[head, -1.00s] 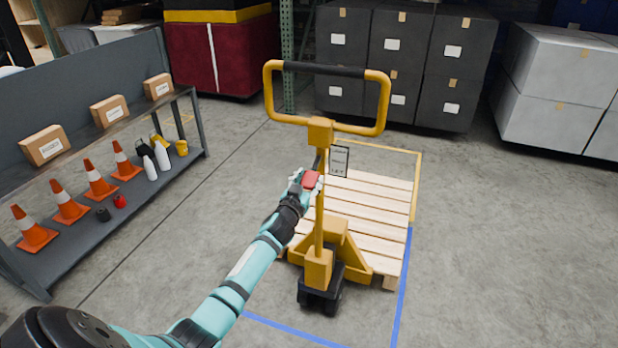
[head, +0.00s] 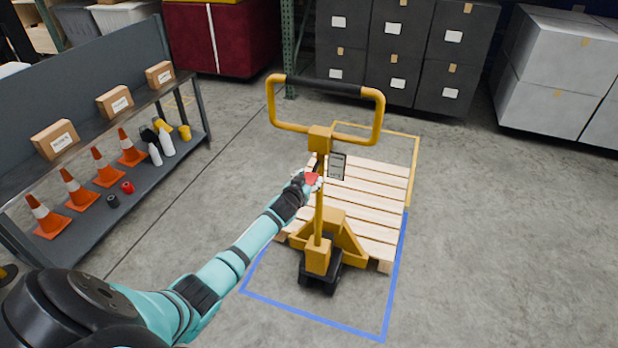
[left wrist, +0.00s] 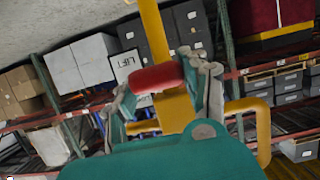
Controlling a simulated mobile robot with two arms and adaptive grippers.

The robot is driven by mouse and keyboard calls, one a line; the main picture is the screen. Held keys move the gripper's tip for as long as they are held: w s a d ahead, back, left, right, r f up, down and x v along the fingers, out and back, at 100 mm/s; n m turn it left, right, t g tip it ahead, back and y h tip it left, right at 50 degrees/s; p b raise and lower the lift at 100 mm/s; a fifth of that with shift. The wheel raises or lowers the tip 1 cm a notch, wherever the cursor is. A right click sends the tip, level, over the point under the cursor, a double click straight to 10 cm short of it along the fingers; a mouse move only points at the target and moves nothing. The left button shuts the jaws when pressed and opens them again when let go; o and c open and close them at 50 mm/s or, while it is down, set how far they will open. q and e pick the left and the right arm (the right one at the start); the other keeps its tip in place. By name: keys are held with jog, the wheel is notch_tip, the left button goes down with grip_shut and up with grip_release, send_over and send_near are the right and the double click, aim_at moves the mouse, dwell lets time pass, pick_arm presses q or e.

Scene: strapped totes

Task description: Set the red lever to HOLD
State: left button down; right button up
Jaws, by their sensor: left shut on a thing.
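The red lever (head: 312,178) shows on the yellow mast of the pallet jack (head: 319,215), partly covered by my left gripper (head: 307,180). In the left wrist view the red lever grip (left wrist: 157,78) lies across between the two fingers of my left gripper (left wrist: 160,85), which is shut on it. A small label plate (head: 337,166) stands just right of the lever; in the left wrist view the plate (left wrist: 126,64) reads "LIFT" at its top, and its other words are not legible. My right gripper is not in view.
A wooden pallet (head: 365,190) lies behind the mast, inside yellow and blue floor lines. A shelf (head: 190,150) with boxes, cones and bottles stands at the left. Dark stacked boxes (head: 400,50) and light grey boxes (head: 555,75) stand at the back. Floor at the right is clear.

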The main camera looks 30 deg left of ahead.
pick_arm(q)
jog(key=shift+w+a+r, duration=0.1)
jog(key=shift+w+r, duration=0.15)
jog(key=shift+r, duration=0.55)
dwell(0.4)
jog(key=c, duration=1)
grip_release()
jog(key=o, duration=0.4)
jog(key=shift+s+f, duration=0.15)
jog(key=shift+s, duration=0.05)
jog(key=shift+c, duration=0.2)
jog(key=shift+f, duration=0.15)
jog(key=shift+s+d, duration=0.2)
jog(key=shift+s, duration=0.35)
jog(key=v, duration=1.1)
